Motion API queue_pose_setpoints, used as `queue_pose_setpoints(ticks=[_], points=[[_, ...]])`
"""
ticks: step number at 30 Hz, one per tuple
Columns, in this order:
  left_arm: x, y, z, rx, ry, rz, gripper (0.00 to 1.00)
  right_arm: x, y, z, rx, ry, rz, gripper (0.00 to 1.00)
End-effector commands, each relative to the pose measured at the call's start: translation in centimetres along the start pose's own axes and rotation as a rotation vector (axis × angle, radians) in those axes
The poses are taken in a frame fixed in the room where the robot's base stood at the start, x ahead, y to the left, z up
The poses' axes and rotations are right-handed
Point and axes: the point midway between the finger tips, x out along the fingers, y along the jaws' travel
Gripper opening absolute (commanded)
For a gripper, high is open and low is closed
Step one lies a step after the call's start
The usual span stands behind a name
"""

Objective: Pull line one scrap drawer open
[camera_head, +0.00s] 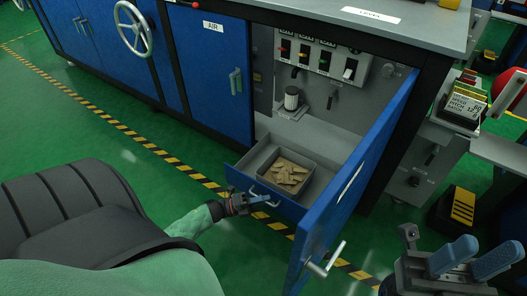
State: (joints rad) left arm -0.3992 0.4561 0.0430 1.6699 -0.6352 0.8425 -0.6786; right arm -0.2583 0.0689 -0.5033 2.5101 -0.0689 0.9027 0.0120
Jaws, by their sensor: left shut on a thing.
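The scrap drawer (237,181) is pulled out of the open cabinet bay below the bench. It holds a grey bin (314,178) with several tan scraps inside. A pale bar handle (275,204) is on the blue drawer front. My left gripper (264,199) reaches in from the left and is shut on the handle; its fingers partly hide the handle. My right gripper (474,257) is at the lower right, away from the drawer, with its two blue fingers apart and nothing between them.
A blue cabinet door (352,190) with a lever handle (326,262) stands open just right of the drawer. A switch panel (320,60) is above, inside the bay. Green floor (110,135) with yellow-black tape lies clear to the left. A striped block (463,207) stands right.

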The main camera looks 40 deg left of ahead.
Motion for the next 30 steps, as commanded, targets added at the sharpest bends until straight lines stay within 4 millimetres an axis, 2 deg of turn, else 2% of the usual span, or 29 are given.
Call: queue_pose_setpoints(ticks=[1,2,3,5,16,30], points=[[-0.1,0.1,0.0,-0.001,-0.001,0.002,0.00,0.0,0.0,0.0,0.000,0.000,0.000,0.36],[-0.1,0.1,0.0,0.000,-0.001,0.002,0.13,0.0,0.0,0.0,0.000,0.000,0.000,0.36],[-0.1,0.1,0.0,0.000,-0.001,0.002,0.21,0.0,0.0,0.0,0.000,0.000,0.000,0.36],[-0.1,0.1,0.0,0.000,-0.001,0.002,0.30,0.0,0.0,0.0,0.000,0.000,0.000,0.36],[-0.6,0.0,0.0,-0.001,-0.001,0.002,0.30,0.2,0.0,0.0,0.000,0.001,0.001,0.36],[-6.9,0.0,0.0,0.000,-0.001,0.003,0.30,1.5,0.3,-0.3,0.009,0.021,0.019,0.36]])
